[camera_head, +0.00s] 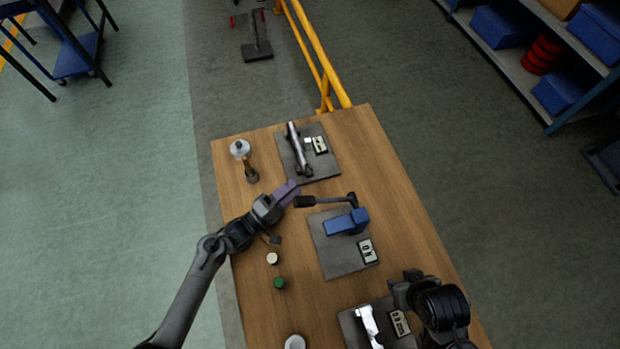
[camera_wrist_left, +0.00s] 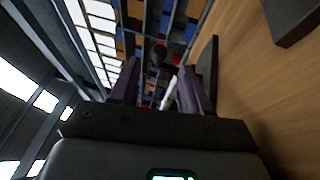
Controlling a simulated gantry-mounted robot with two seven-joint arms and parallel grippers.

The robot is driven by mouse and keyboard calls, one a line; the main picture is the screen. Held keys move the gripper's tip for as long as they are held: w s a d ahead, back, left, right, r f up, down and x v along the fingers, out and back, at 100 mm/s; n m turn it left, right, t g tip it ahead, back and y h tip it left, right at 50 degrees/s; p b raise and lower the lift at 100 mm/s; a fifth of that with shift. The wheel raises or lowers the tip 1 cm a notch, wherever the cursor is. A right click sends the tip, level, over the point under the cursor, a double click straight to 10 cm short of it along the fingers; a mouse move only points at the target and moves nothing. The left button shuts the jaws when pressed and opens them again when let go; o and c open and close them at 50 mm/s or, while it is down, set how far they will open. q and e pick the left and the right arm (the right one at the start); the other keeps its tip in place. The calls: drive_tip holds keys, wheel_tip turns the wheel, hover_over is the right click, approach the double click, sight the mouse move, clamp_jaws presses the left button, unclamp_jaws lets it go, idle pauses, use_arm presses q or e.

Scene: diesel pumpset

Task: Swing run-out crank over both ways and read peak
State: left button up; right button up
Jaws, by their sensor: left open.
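A blue block (camera_head: 346,222) with a black crank (camera_head: 330,200) stands on a grey mat (camera_head: 335,262) in the middle of the bench. The crank's dark grip points left. A small white readout (camera_head: 368,250) lies on the same mat; its marks are too small to read. My left gripper (camera_head: 287,192) is just left of the crank grip, open; I cannot tell whether it touches the grip. In the left wrist view its purple fingers (camera_wrist_left: 160,82) are apart, with a pale rod (camera_wrist_left: 170,93) visible beyond them. My right gripper (camera_head: 404,284) is near the bench's right front, its jaws unclear.
A far mat (camera_head: 324,170) holds a silver bar (camera_head: 298,148) and a small readout. A near mat (camera_head: 350,322) holds a metal piece (camera_head: 370,325). A capped post (camera_head: 240,150), a white knob (camera_head: 272,258) and a green knob (camera_head: 279,283) stand along the left side.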

sight(311, 172)
use_arm(q)
drive_tip(key=shift+w+d+r, duration=0.1)
drive_tip(key=shift+w+d, duration=0.25)
drive_tip(key=shift+d, duration=0.05)
drive_tip(key=shift+x, duration=3.2)
clamp_jaws()
drive_tip(key=shift+r+p, duration=0.25)
drive_tip(key=shift+p, duration=0.15)
drive_tip(key=d+g+y+p, duration=0.1)
drive_tip(key=p, duration=0.3)
drive_tip(key=m+g+y+p, duration=0.1)
drive_tip(key=y+p, duration=0.1)
drive_tip(key=p, duration=0.1)
drive_tip(key=shift+w+d+m+g+p, duration=0.25)
drive_tip(key=shift+d+m+g+p, duration=0.05)
drive_tip(key=shift+d+p, duration=0.1)
drive_tip(key=shift+w+d+f+g+y+p, duration=0.1)
drive_tip(key=shift+d+f+g+y+p, duration=0.1)
drive_tip(key=shift+f+g+y+p, duration=0.4)
drive_tip(key=shift+d+m+y+p, duration=0.1)
drive_tip(key=shift+m+y+p, duration=0.2)
drive_tip(key=shift+p, duration=0.25)
